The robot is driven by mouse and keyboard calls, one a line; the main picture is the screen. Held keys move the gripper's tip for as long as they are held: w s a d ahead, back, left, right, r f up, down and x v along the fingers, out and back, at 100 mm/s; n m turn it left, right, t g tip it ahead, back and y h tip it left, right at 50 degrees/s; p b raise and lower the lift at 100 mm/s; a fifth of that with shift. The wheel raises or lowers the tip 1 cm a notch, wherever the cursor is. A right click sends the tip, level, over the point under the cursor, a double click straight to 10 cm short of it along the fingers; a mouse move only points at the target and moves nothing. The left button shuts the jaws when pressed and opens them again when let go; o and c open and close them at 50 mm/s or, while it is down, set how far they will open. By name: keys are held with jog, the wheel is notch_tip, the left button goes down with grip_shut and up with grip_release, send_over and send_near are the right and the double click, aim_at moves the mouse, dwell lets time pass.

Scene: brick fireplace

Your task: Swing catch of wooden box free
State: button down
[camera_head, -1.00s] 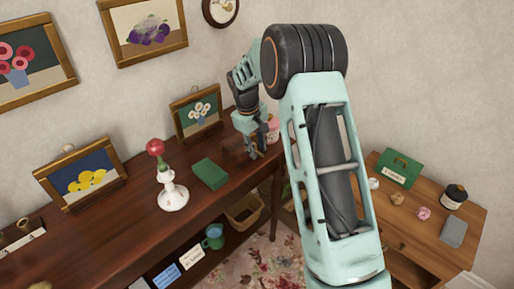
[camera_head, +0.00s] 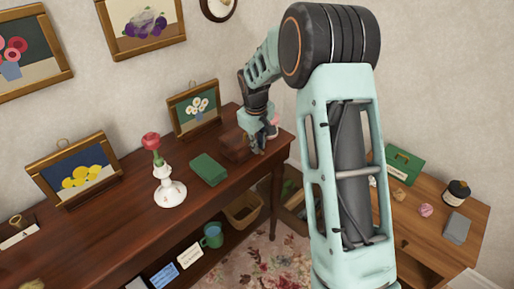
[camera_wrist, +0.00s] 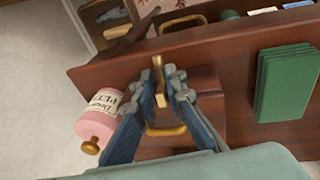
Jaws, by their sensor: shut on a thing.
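The wooden box (camera_head: 233,149) is dark reddish brown and sits near the right end of the long table. It also shows in the wrist view (camera_wrist: 208,88), partly hidden by my gripper. A small brass catch (camera_wrist: 159,88) stands at the box's edge. A brass loop handle (camera_wrist: 166,132) lies between my fingers, nearer the wrist. My gripper (camera_wrist: 165,74) has its blue-grey fingers closed in on the catch, one on each side. In the head view my gripper (camera_head: 258,145) is at the box's right side; the catch is hidden there.
A green book (camera_head: 208,169) lies left of the box, and a white vase (camera_head: 169,187) with a red flower stands further left. Framed pictures (camera_head: 194,108) stand behind.

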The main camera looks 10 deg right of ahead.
aim_at(261, 153)
jog(key=t+y+b, duration=0.1)
jog(key=b, duration=0.1)
jog(key=s+f+t+y+b, duration=0.1)
jog(key=b, duration=0.1)
jog(key=f+t+y+b, duration=0.1)
jog(key=t+b, duration=0.1)
jog(key=shift+s+d+f+m+b, duration=0.2)
jog(key=shift+s+d+m+b, duration=0.05)
jog(key=shift+d+m+b, duration=0.1)
jog(key=shift+s+f+t+y+b, duration=0.15)
jog(key=shift+t+y+b, duration=0.15)
jog(key=shift+t+b, duration=0.3)
jog(key=shift+a, duration=0.15)
jog(key=c, duration=2)
grip_release()
jog(key=shift+c, duration=0.2)
